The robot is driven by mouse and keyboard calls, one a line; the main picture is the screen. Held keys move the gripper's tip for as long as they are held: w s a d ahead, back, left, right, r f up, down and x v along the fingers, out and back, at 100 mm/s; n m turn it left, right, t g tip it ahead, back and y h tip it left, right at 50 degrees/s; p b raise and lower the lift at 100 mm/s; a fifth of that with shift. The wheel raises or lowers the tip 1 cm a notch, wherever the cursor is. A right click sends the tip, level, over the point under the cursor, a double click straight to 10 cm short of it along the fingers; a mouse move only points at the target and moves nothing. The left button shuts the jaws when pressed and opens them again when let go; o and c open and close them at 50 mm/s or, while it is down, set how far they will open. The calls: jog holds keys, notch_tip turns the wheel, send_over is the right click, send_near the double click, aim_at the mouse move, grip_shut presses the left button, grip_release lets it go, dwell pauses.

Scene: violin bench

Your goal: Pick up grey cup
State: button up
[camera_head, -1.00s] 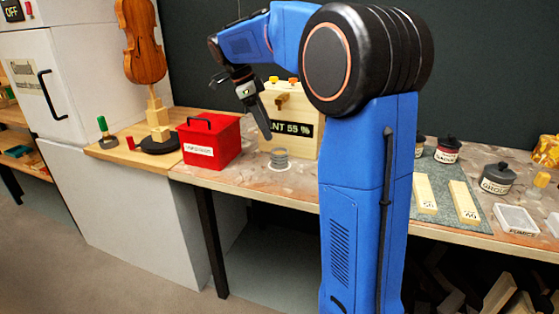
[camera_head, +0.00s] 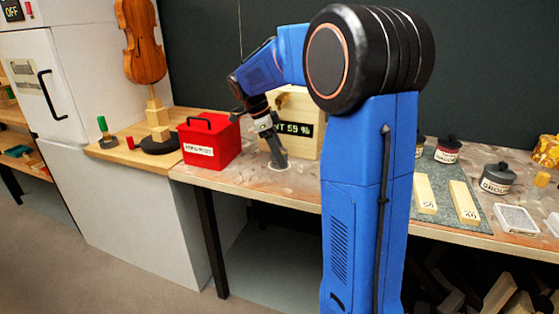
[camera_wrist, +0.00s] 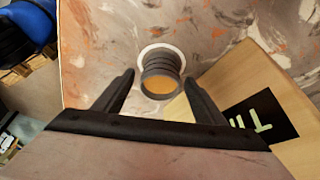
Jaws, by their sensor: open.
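The grey cup (camera_wrist: 161,70) stands upright on the bench in a white ring (camera_wrist: 146,50), and something orange-yellow shows inside it. In the wrist view it lies just beyond and between my open fingertips, with no visible contact. My gripper (camera_wrist: 158,86) is open and empty. In the head view my gripper (camera_head: 280,163) points down at the cup's place, with the fingers in front of it. The cup (camera_head: 272,163) is mostly hidden there.
A red box (camera_head: 208,148) with a black handle stands left of my gripper. The bench's front edge (camera_head: 250,193) is near.

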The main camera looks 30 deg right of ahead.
jog(key=shift+c, duration=0.4)
jog(key=c, duration=1.1)
jog(key=shift+c, duration=0.2)
